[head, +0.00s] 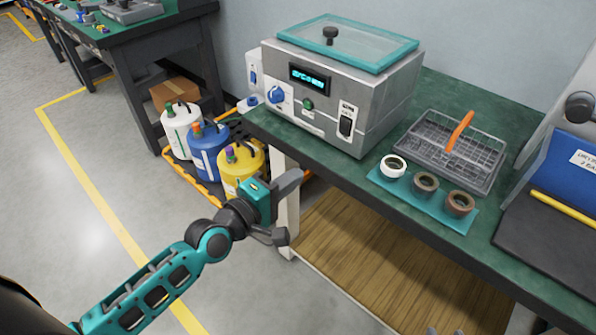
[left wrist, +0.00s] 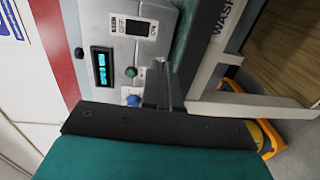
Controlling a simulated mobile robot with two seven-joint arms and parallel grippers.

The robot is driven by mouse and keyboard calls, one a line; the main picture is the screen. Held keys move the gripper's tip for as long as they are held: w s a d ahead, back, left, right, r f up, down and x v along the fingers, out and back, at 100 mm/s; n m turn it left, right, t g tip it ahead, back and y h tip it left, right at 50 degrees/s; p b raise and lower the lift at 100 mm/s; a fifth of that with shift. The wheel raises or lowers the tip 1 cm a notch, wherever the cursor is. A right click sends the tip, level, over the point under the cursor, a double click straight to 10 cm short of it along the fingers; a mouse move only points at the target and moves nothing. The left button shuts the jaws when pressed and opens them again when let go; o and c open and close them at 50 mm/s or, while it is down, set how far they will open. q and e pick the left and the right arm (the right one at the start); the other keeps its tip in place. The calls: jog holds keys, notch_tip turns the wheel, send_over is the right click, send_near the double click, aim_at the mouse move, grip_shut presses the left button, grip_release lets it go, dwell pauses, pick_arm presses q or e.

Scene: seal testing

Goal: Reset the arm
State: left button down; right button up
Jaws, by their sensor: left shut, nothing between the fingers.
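My left arm reaches in from the lower left in the head view. My left gripper (head: 294,180) is shut and empty, in the air in front of the near left corner of the green bench. In the left wrist view my left gripper (left wrist: 163,85) shows its fingers together, with the grey machine's front panel behind them. Only small grey tips, perhaps of my right gripper, show at the bottom edge of the head view; their state cannot be made out.
The bench holds a grey bath machine (head: 340,90) with a clear lid, a wire basket (head: 450,155) with an orange handle, and a teal mat (head: 382,184) bearing three rings. Several jugs stand in an orange-edged tray (head: 192,182) on the floor. Open floor lies left.

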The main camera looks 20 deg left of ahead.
dwell(0.4)
pick_arm(q)
jog(key=shift+f, duration=0.1)
jog(key=s+f+m+g+y+p, duration=0.2)
jog(key=s+f+m+g, duration=0.3)
jog(key=s+f+m, duration=0.7)
jog(key=s+m+y, duration=0.1)
jog(key=s+m, duration=0.1)
jog(key=m, duration=0.2)
jog(key=shift+s+d+m+y, duration=0.2)
jog(key=shift+d+m+y, duration=0.1)
jog(key=shift+d+y, duration=0.1)
